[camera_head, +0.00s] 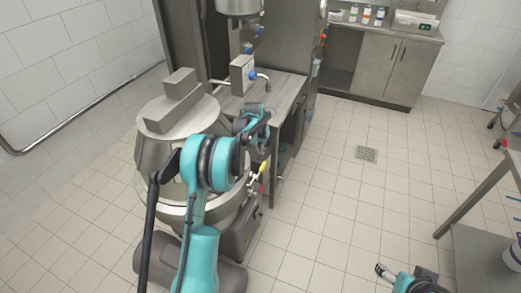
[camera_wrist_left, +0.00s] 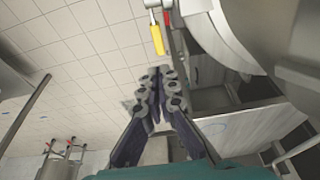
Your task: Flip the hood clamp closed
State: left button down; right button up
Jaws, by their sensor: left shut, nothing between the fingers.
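A clamp with a yellow handle (camera_head: 262,168) and a red part sits on the right side of the large steel kettle (camera_head: 150,160). In the left wrist view the yellow handle (camera_wrist_left: 157,38) hangs at the top, beside a red bar (camera_wrist_left: 170,28). I take these to be the hood clamp; its exact position is unclear. My left gripper (camera_head: 256,115) is shut and empty above the kettle's right side. In the left wrist view its fingertips (camera_wrist_left: 160,74) are apart from the yellow handle. My right gripper (camera_head: 383,270) is low at the bottom; its jaws are too small to read.
A steel bench (camera_head: 285,95) with a tap stands right behind the kettle. Cabinets (camera_head: 385,70) with bottles line the back. A table (camera_head: 485,245) is at the right edge. The tiled floor (camera_head: 340,190) between is clear, with a drain (camera_head: 366,154).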

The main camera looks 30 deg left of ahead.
aim_at(263, 165)
pick_arm(q)
jog(key=x, duration=0.2)
jog(key=b+x, duration=0.1)
jog(key=x, duration=0.2)
jog(key=s+b+x, duration=0.1)
jog(key=x, duration=0.2)
jog(key=shift+w+f, duration=0.1)
jog(key=shift+f, duration=0.1)
jog(key=shift+f+b, duration=0.4)
jog(key=shift+f, duration=0.1)
pick_arm(e)
notch_tip(263, 165, down, 3)
jog(key=shift+f, duration=0.15)
